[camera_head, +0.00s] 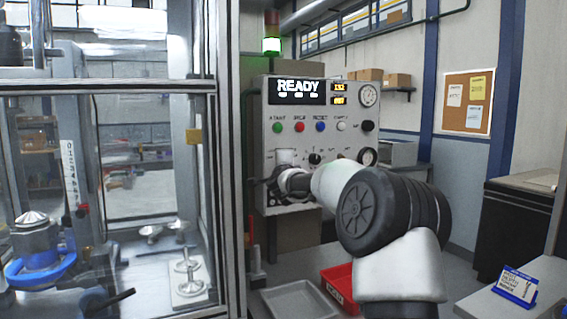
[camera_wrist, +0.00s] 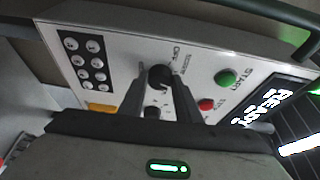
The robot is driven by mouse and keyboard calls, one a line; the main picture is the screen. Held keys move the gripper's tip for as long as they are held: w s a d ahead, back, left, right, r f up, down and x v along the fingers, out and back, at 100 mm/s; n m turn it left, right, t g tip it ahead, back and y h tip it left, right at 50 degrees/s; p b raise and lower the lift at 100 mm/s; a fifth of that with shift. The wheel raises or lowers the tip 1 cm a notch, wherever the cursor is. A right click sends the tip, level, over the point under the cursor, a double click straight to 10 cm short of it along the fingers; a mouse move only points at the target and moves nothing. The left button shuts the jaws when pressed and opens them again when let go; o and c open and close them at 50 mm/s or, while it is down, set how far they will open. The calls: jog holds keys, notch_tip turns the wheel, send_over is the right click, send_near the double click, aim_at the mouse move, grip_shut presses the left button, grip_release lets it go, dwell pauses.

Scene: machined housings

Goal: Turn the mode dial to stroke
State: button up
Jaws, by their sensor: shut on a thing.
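The mode dial (camera_wrist: 160,77) is a black knob on the white control panel (camera_head: 350,130). In the wrist view it sits between my fingertips, with small lettering beside it, one word reading like OFF; the rest is too small to read surely. My gripper (camera_wrist: 157,84) is shut on the dial, one finger on each side. In the head view my gripper (camera_head: 272,186) is at the panel's lower left, below the green START button (camera_head: 277,127), and it hides the dial. The dial's pointer direction cannot be made out.
The panel display (camera_head: 297,91) reads READY and a green lamp (camera_head: 271,46) is lit above. A red button (camera_wrist: 207,104) and another black knob (camera_wrist: 152,112) are close by. A glazed machine enclosure (camera_head: 228,150) stands left. A grey tray (camera_head: 298,300) and red bin (camera_head: 338,283) lie below.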

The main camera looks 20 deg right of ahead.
dwell(0.5)
jog(key=o, duration=1)
jog(key=b+v, duration=0.3)
jog(key=v, duration=1.4)
jog(key=shift+s+b, duration=0.2)
jog(key=shift+b, duration=0.15)
jog(key=shift+a, duration=0.1)
